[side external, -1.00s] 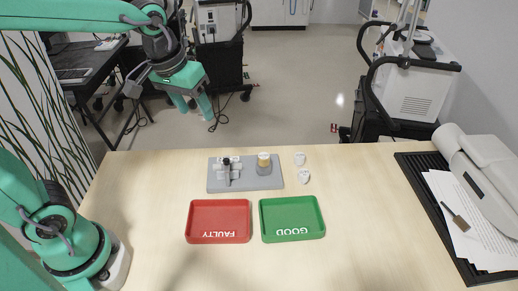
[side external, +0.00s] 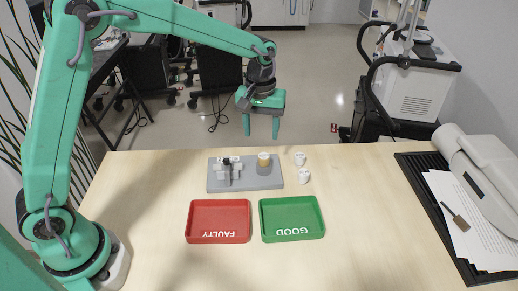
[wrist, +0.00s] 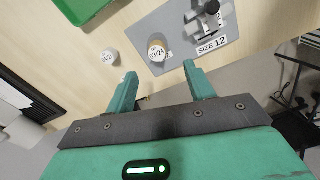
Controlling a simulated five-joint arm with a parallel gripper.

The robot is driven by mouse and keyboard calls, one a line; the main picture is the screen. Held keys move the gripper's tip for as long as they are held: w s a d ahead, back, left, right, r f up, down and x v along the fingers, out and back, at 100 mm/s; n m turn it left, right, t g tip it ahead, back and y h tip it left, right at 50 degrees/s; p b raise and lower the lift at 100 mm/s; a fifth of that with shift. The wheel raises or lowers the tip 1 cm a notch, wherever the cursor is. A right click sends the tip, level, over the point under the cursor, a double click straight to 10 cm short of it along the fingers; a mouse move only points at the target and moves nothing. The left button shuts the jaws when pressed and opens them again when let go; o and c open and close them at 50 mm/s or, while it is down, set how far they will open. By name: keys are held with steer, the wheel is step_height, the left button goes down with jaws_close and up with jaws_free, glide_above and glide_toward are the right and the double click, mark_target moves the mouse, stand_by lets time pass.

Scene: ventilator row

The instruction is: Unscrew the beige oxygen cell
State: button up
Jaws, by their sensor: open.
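The beige oxygen cell (side external: 264,160) stands upright on the right part of a grey plate (side external: 216,186). In the wrist view the cell (wrist: 157,50) shows a pale top marked 03/24 and sits ahead of my fingertips, between their lines. My gripper (side external: 262,133) is open and empty, pointing down above and behind the plate in the side view. In the wrist view my gripper (wrist: 158,72) has its two fingers spread wide. They appear apart from the cell.
A dark and white fixture (side external: 228,170) stands on the plate's left part. Two small white pieces (side external: 300,158) (side external: 304,176) lie right of the plate. A red FAULTY tray (side external: 220,206) and green GOOD tray (side external: 291,219) are in front. A black mat (side external: 420,195) lies right.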

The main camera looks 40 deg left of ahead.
mark_target(264, 155)
steer(key=shift+w+d+f, duration=0.2)
steer(key=shift+w+f, duration=0.2)
steer(key=shift+f, duration=0.15)
steer(key=shift+f, duration=3.9)
steer(key=shift+c, duration=0.4)
steer(key=c, duration=1)
steer(key=shift+o, duration=0.8)
steer(key=shift+c, duration=0.5)
steer(key=shift+n, duration=0.3)
